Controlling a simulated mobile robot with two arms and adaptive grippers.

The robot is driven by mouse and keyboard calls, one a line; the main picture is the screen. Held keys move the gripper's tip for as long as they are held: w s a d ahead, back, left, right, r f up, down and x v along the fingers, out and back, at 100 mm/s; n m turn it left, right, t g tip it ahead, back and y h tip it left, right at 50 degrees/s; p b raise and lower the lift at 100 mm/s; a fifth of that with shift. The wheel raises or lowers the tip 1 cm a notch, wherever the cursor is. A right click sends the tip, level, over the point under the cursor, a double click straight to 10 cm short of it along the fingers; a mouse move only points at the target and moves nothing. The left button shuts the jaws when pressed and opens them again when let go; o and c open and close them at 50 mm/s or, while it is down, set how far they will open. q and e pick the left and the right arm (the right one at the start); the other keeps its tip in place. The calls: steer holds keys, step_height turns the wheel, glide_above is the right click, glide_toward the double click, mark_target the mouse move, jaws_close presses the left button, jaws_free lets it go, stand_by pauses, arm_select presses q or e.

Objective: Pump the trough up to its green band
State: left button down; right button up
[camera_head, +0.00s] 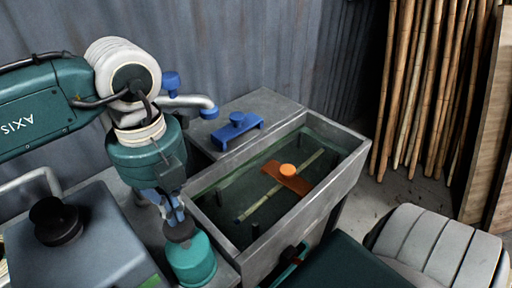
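The grey trough (345,187) stands in the middle with dark greenish water in it. A pale rattan pole (262,203) lies along it, with an orange-knobbed brown piece (288,178) across the pole. A greenish tint shows on the inner far wall; I cannot make out a distinct green band. A teal pump-like canister (192,262) with a dark top stands at the trough's near left corner. My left gripper (177,218) points down at that dark top, its fingers close to or touching it. Whether they grip it is hidden. My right gripper is not in view.
A metal spout (185,101) with blue fittings reaches towards the trough's back left. A blue handled piece (237,130) sits on the back ledge. A grey box (85,250) with a black knob stands at left. Rattan poles (425,80) lean at the right.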

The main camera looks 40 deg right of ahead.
mark_target(178, 225)
arm_select(q)
step_height(178, 225, down, 7)
steer(key=b, duration=0.6)
steer(key=shift+b, duration=0.3)
steer(key=shift+r+p, duration=0.45)
steer(key=shift+r, duration=0.25)
step_height(178, 225, up, 6)
steer(key=shift+f+p, duration=0.15)
steer(key=shift+p, duration=1.05)
steer(key=shift+f, duration=0.1)
